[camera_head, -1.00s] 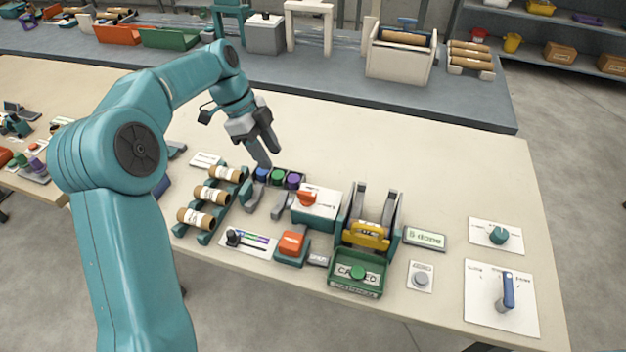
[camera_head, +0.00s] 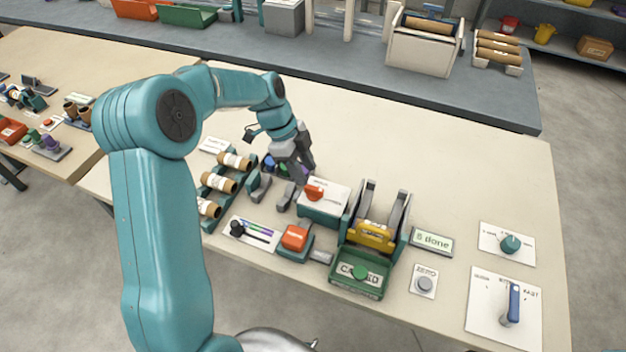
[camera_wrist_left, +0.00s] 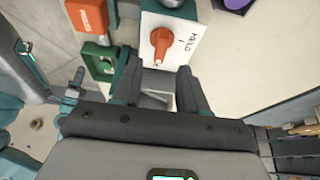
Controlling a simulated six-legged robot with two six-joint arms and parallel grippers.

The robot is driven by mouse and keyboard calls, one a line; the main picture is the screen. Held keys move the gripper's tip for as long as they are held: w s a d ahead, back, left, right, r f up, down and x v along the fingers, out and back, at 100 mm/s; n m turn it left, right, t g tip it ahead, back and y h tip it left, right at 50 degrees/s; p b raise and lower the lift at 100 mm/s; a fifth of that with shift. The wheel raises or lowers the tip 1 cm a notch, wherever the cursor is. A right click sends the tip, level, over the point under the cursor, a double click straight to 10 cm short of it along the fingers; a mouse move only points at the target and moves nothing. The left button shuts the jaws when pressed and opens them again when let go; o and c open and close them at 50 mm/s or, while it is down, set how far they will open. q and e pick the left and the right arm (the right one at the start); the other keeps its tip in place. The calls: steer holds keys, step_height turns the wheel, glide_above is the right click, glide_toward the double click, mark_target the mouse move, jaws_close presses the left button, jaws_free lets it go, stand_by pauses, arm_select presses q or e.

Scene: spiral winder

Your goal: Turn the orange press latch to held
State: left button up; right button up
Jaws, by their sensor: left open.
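The orange press latch (camera_head: 314,192) is a small knob on the white top of a teal box (camera_head: 322,212) in the middle of the table. In the left wrist view the latch (camera_wrist_left: 160,42) shows beside the printed word HELD. My left gripper (camera_head: 296,176) is just behind and to the left of the latch in the head view, above the table. In the wrist view its two dark fingers (camera_wrist_left: 158,82) are apart, with the latch just beyond their tips and nothing between them. The right gripper is not in view.
An orange block (camera_head: 295,238) stands in front of the latch box. A yellow-and-green unit (camera_head: 375,236) is close on its right, with a green CARDED tray (camera_head: 357,274) before it. Cardboard tubes (camera_head: 219,183) lie in a rack to the left. The table's back right is clear.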

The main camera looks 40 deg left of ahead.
mark_target(314, 187)
arm_select(q)
steer(key=x, duration=0.5)
steer(key=shift+w+f+p, duration=0.1)
steer(key=shift+f+p, duration=0.05)
steer(key=shift+p, duration=0.25)
steer(key=shift+d+f, duration=0.1)
steer(key=shift+f, duration=0.05)
jaws_close()
